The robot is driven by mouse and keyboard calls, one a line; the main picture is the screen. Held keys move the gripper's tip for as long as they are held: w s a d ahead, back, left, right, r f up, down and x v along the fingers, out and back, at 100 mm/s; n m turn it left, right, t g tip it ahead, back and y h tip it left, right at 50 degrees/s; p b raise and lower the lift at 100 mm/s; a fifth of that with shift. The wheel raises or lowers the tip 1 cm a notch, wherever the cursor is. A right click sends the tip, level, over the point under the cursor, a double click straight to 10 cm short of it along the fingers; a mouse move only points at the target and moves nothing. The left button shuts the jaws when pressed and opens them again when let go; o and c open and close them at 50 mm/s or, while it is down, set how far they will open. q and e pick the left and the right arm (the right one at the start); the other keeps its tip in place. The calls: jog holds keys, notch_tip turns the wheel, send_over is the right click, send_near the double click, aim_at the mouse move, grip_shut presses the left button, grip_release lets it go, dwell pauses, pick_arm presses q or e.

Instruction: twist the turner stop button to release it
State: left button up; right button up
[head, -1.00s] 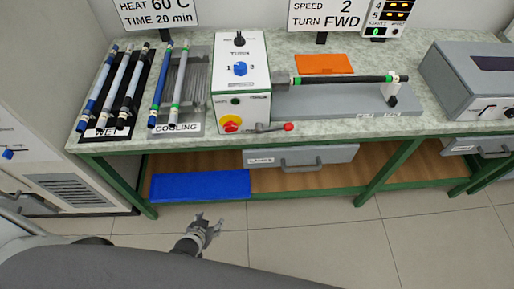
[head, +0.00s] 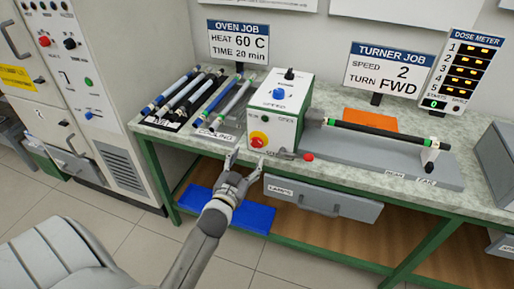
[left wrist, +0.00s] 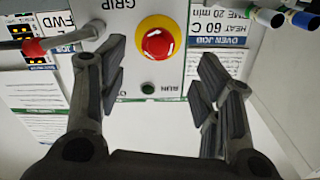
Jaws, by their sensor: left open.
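The turner (head: 278,112) is a white box on the bench with a blue knob on its front. Its red stop button (head: 258,140) sits on a yellow base low on the front face. The left wrist view also shows the stop button (left wrist: 157,42), beyond and between the fingertips, with a green button below it. My left gripper (head: 246,162) is open and empty, just in front of the turner's lower front and short of the button. Its spread fingers also show in the left wrist view (left wrist: 162,72). My right gripper is not in view.
A red-tipped lever (head: 308,157) sticks out beside the turner's lower right. A black rod (head: 375,138) is mounted to its right. Several rods lie on racks to the left. A drawer (head: 322,198) is under the bench edge; open floor lies in front.

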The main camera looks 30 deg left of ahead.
aim_at(256, 145)
pick_arm(q)
jog(key=x, duration=0.6)
jog(key=shift+w+d, duration=0.1)
jog(key=shift+w, duration=0.85)
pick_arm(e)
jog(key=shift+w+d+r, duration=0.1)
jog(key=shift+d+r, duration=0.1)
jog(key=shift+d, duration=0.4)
